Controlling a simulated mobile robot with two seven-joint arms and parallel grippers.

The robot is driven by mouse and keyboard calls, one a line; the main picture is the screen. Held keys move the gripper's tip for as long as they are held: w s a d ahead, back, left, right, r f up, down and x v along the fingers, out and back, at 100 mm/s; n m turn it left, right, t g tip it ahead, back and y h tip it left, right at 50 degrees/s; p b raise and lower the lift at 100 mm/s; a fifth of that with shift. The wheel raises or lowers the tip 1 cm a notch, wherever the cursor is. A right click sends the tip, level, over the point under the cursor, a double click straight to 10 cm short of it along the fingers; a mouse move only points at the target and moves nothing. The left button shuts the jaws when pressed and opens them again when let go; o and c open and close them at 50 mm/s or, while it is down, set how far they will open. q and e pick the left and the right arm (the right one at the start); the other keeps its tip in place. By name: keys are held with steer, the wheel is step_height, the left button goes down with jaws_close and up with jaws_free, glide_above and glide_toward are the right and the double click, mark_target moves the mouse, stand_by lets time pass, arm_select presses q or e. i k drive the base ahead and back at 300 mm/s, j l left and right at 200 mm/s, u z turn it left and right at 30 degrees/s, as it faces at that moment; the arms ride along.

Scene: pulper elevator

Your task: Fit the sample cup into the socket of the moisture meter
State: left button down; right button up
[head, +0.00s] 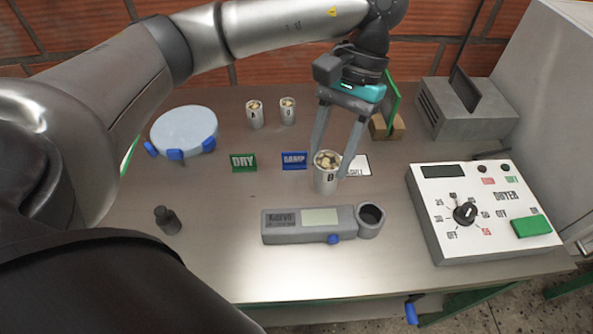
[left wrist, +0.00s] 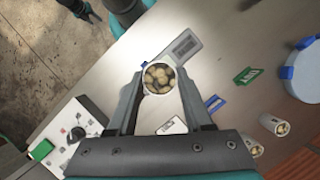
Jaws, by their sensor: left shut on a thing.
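My left gripper (head: 339,147) is shut on the sample cup (head: 326,181), a pale metal cup marked B and full of beans. The cup is upright between the two fingers, behind the socket end of the moisture meter. Whether its base touches the table, I cannot tell. The grey moisture meter (head: 285,232) lies at the table's front. Its round dark socket (head: 371,215) is empty, at its right end. In the left wrist view, the cup (left wrist: 159,78) shows from above between the fingertips and hides the socket; the meter's screen end (left wrist: 186,45) shows beyond it.
Two more bean-filled cups (head: 255,115) stand at the back. Green (head: 244,162) and blue (head: 294,160) signs and a white card (head: 358,165) lie nearby. The dryer box (head: 480,215) stands right. A round blue-grey tray (head: 184,130) and a dark weight (head: 167,220) are left.

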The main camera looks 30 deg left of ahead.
mark_target(366, 224)
steer(key=k+u, duration=0.15)
steer(key=u, duration=0.6)
steer(key=i+l, duration=0.1)
steer(key=l, duration=0.2)
steer(key=i+l, duration=0.1)
steer(key=l, duration=0.5)
steer(key=i+z, duration=0.05)
